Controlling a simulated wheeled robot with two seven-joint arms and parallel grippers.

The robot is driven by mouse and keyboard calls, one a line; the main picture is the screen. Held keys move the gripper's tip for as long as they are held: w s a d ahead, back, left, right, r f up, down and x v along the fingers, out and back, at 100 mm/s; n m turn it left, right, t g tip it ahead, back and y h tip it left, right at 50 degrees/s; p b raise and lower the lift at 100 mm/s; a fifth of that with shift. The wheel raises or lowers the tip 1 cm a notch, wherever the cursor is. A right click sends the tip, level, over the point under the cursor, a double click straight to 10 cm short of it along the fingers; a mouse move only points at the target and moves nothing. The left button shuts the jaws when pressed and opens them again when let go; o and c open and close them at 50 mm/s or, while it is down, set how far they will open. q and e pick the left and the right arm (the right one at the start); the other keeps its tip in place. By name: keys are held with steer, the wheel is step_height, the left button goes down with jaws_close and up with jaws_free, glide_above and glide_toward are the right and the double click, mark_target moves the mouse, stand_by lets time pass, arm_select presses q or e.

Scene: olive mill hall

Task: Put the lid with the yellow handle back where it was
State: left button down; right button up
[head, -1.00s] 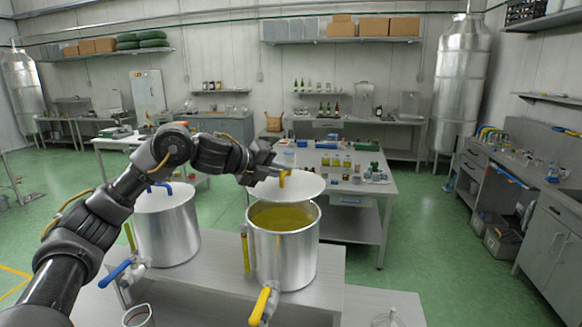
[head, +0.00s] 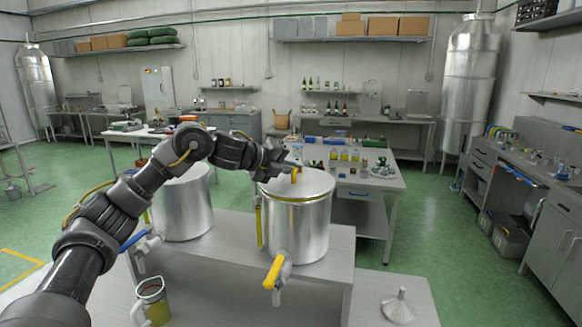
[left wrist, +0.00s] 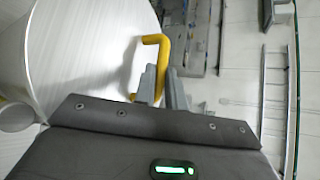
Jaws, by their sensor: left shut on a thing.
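The lid (head: 316,183) is a pale metal disc with a bent yellow handle (head: 297,176). It is level over the right steel pot (head: 305,230), the one with the yellow tap (head: 274,270). A thin yellow line of oil shows under its front edge, so I cannot tell whether it rests fully on the rim. My left gripper (head: 287,166) is shut on the yellow handle. In the left wrist view the fingers (left wrist: 160,85) close around the handle (left wrist: 152,40), with the lid (left wrist: 85,50) at left. My right gripper is not in view.
A second steel pot (head: 184,207) with a blue tap (head: 134,241) stands to the left, partly behind my left arm. Both pots stand on a raised grey bench (head: 225,257). A jug (head: 151,300) and a metal funnel (head: 398,307) are on the lower surface in front.

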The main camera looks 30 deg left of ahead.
arm_select(q)
steer(key=shift+w+f, duration=0.1)
steer(key=shift+w, duration=0.2)
steer(key=shift+s, duration=0.3)
steer(key=shift+w+f, duration=0.15)
steer(key=shift+f, duration=0.15)
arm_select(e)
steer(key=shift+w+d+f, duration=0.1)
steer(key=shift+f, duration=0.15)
arm_select(q)
steer(key=shift+f+b, duration=0.1)
steer(key=shift+b, duration=0.2)
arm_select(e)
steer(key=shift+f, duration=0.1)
arm_select(q)
steer(key=c, duration=1.4)
jaws_free()
steer(key=shift+f, duration=0.1)
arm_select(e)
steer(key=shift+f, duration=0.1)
